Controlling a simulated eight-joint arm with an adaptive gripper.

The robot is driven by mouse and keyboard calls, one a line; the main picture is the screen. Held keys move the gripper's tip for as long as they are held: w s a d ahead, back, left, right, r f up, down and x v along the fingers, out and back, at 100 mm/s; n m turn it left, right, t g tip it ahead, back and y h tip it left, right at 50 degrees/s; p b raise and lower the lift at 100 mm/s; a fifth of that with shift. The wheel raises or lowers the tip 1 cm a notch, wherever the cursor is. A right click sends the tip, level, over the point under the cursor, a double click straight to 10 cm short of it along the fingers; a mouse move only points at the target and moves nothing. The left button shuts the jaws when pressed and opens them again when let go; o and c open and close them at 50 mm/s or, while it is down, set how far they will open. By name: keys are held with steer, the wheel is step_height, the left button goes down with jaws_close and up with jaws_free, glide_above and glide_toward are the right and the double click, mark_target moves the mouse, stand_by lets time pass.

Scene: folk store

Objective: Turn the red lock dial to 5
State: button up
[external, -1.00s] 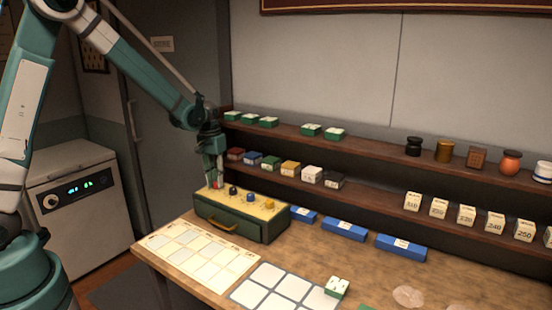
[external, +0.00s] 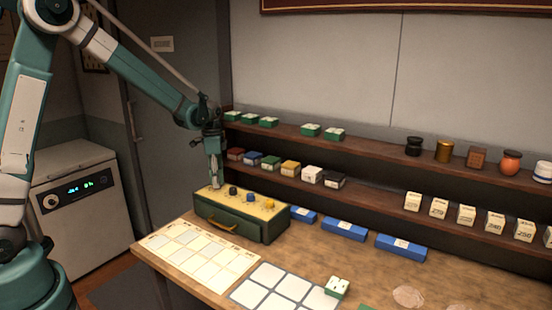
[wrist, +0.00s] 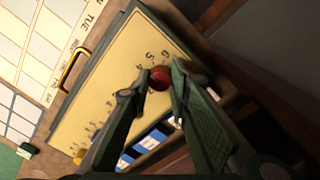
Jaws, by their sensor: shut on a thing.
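The green lock box (external: 228,222) with a yellow top (wrist: 112,60) stands at the back left of the table. The red dial (wrist: 159,77) is at one corner of that top, with the numbers 4, 5 and 6 readable beside it in the wrist view. My gripper (wrist: 160,74) is shut on the red dial, one finger on each side. In the external view my gripper (external: 215,184) points down onto the box's left end and hides the red dial. I cannot tell which number the dial points at.
A dark dial (external: 233,190), a blue dial (external: 250,197) and a yellow dial (external: 270,203) stand in a row to the right. Behind the box are shelves (external: 375,190) and blue boxes (external: 344,230). A calendar sheet (external: 195,258) lies in front.

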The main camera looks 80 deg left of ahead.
steer(key=m+b, duration=0.1)
steer(key=m, duration=0.4)
stand_by(0.4)
steer(key=o, duration=0.9)
step_height(320, 180, up, 12)
steer(key=shift+w+a, duration=0.15)
steer(key=shift+a, duration=0.1)
stand_by(0.3)
stand_by(0.5)
